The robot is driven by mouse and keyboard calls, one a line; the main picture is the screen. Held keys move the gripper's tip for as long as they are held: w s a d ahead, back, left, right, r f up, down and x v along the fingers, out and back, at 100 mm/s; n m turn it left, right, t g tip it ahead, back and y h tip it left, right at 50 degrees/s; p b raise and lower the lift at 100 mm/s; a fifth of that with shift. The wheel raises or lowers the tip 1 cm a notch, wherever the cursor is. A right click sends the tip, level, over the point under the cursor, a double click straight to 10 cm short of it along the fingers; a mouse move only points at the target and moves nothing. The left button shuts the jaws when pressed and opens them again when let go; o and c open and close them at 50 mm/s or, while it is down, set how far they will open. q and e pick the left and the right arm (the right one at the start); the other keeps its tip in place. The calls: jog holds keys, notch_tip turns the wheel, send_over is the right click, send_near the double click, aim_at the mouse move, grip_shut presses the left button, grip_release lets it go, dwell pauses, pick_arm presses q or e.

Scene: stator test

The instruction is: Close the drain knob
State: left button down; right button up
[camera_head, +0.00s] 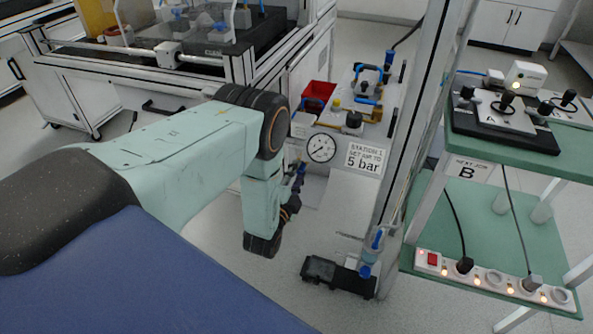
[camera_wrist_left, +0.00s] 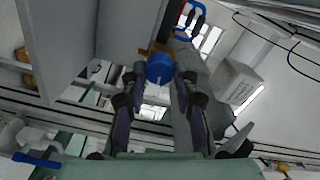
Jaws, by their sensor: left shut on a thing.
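My left arm comes in from the left in the head view and ends in my left gripper (camera_head: 297,185), just below the round pressure gauge (camera_head: 321,148). In the left wrist view a round blue knob (camera_wrist_left: 160,67) sits between the fingertips of my left gripper (camera_wrist_left: 160,75), and the fingers are shut on it. I take it as the drain knob; how far it is turned cannot be told. In the head view the knob is mostly hidden by my wrist and fingers. My right gripper is not in view.
A sign reading 5 bar (camera_head: 365,158) is beside the gauge. A metal post (camera_head: 412,120) stands to the right, with a blue-topped fitting (camera_head: 376,240) and a black block (camera_head: 338,276) low by it. A green shelf (camera_head: 480,235) carries a power strip (camera_head: 497,284).

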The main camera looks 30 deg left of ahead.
pick_arm(q)
jog(key=shift+m, duration=0.9)
jog(key=shift+f, duration=0.1)
jog(key=c, duration=1)
grip_release()
jog(key=v, duration=1.2)
